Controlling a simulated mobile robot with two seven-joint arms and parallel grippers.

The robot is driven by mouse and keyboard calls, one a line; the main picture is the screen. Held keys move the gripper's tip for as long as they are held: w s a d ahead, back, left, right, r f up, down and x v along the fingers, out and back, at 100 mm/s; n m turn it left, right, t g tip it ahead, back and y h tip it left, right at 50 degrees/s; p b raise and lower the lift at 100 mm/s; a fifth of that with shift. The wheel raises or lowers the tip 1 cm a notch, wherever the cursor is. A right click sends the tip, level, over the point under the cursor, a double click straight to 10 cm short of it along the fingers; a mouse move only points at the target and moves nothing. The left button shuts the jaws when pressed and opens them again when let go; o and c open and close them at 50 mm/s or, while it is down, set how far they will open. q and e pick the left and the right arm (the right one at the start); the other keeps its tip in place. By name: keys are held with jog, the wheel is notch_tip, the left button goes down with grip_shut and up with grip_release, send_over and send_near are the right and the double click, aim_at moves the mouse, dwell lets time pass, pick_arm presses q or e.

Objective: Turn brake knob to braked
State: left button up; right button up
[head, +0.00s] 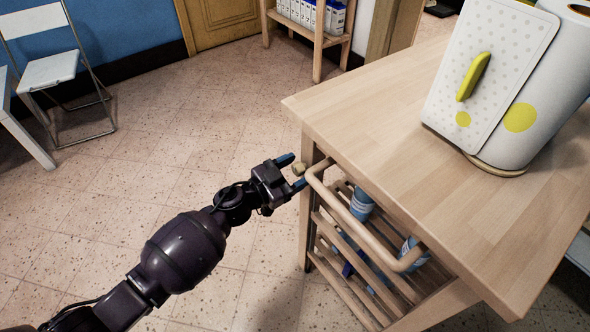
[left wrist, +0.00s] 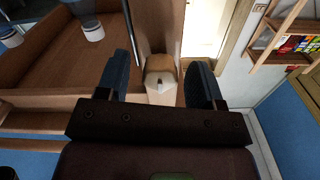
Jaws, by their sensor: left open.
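The brake knob (head: 298,168) is a small wooden piece at the left end of the wooden cart (head: 400,105), by the start of its rail handle. My left gripper (head: 292,171) is open, with its two blue fingertips on either side of the knob. In the left wrist view the knob (left wrist: 160,78) shows between the blue fingers of the left gripper (left wrist: 164,82), with gaps on both sides. The fingers do not appear to touch it. Which position the knob is set to, I cannot tell. My right gripper is not in view.
The rail handle (head: 350,222) curves along the cart's front, right of the gripper. Blue-and-white containers (head: 362,204) stand on the slatted shelf below. A paper roll (head: 535,110) and a dotted white board (head: 490,75) stand on top.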

pick_arm(q)
jog(key=c, duration=0.9)
